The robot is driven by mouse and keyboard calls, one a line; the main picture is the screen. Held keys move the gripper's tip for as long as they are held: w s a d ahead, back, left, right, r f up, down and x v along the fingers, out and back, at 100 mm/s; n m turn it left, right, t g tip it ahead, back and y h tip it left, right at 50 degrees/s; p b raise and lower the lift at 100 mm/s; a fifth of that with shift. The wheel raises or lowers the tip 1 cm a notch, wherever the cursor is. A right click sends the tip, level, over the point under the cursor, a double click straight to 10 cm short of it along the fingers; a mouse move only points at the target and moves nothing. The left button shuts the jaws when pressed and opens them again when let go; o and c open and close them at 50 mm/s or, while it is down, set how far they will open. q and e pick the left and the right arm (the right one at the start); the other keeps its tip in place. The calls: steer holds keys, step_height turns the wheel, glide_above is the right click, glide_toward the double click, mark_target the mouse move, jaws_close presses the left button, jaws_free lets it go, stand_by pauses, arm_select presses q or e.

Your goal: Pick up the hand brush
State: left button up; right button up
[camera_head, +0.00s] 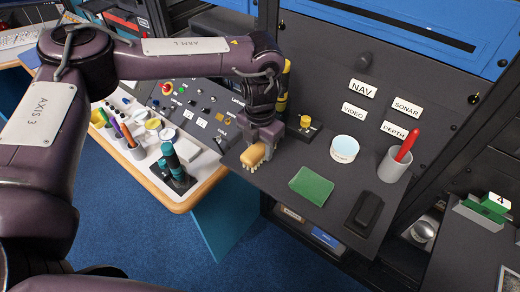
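The hand brush (254,156), with a tan, rounded back and pale bristles pointing down, is near the left end of the dark shelf (260,178). My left gripper (263,141) points down right over the brush, its fingers at the brush's upper side. The fingertips are partly hidden, so I cannot tell whether they are closed on the brush, or whether the bristles touch the shelf. My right gripper is not in view.
On the shelf are a yellow knob (305,122), a round white-topped container (344,149), a green cloth (311,186), a black block (365,212) and a grey cup (393,166) with a red marker. A console desk (181,205) with joysticks (172,160) stands left.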

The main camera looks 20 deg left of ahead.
mark_target(260, 146)
arm_select(q)
steer(key=c, duration=0.6)
steer(key=shift+r, duration=0.15)
step_height(260, 146, up, 20)
steer(key=shift+f, duration=0.1)
steer(key=o, duration=0.5)
steer(key=shift+c, duration=1.3)
steer(key=shift+f, duration=0.1)
